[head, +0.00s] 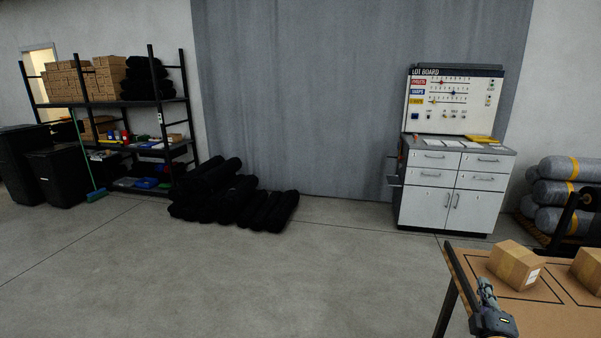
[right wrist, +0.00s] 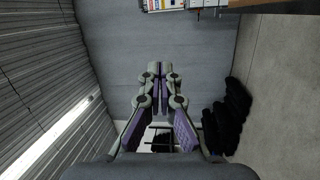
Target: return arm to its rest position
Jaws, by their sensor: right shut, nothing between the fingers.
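My right gripper (head: 485,288) shows at the bottom right of the head view, by the left edge of a wooden table. In the right wrist view my right gripper (right wrist: 157,68) points ahead with its two fingers together. It is shut and nothing is between the fingertips. My left gripper is in neither view.
The wooden table (head: 568,320) at bottom right carries cardboard boxes (head: 515,265). A white drawer cabinet (head: 444,188) with a lot board (head: 452,103) stands behind it. Grey rolls (head: 562,194) lie right. Black rolls (head: 240,198) lie beside a loaded shelf (head: 108,107). The middle floor is clear.

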